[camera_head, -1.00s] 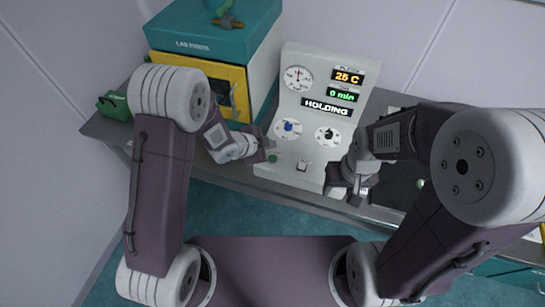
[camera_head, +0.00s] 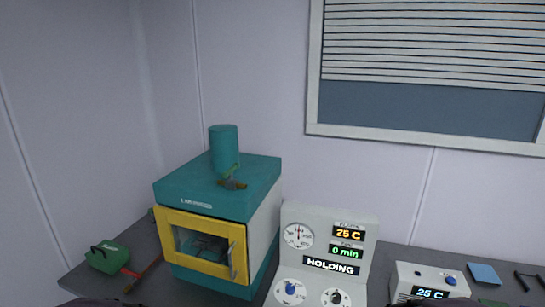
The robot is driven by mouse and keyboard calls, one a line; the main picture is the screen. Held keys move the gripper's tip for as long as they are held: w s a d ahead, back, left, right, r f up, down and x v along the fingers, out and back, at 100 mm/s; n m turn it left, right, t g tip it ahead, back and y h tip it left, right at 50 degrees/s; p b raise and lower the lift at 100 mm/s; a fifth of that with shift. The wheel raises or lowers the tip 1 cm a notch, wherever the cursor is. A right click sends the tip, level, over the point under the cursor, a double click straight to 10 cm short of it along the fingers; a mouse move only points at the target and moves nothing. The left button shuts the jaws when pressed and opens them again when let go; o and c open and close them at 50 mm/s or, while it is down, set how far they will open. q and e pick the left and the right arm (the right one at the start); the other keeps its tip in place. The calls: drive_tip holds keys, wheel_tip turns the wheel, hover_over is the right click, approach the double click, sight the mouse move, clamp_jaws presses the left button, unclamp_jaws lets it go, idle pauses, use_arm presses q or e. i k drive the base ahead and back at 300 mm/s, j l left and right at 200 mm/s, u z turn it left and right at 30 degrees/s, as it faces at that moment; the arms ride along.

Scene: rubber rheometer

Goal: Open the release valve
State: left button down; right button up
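A teal and white press machine with a yellow-framed door (camera_head: 205,243) stands on the grey bench at the left of the head view. On its top is a teal cylinder (camera_head: 224,150). At the cylinder's front foot is a small valve (camera_head: 232,181) with a green part and a brass-coloured part; it is too small to tell whether it is open or shut. The door has a vertical handle at its right edge and looks shut. Neither of my grippers is in view.
A white control panel (camera_head: 325,245) right of the machine reads 25 C, 0 min and HOLDING. A smaller white unit (camera_head: 432,281) stands further right, near a blue pad (camera_head: 484,274). A green toolbox (camera_head: 107,258) sits at the bench's left end. Space above the valve is clear.

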sight(138, 275)
drive_tip(key=u, duration=1.3)
drive_tip(key=i+j+u, duration=0.2)
drive_tip(key=i, duration=0.7)
drive_tip(key=i+j+u, duration=0.15)
drive_tip(key=i, duration=0.8)
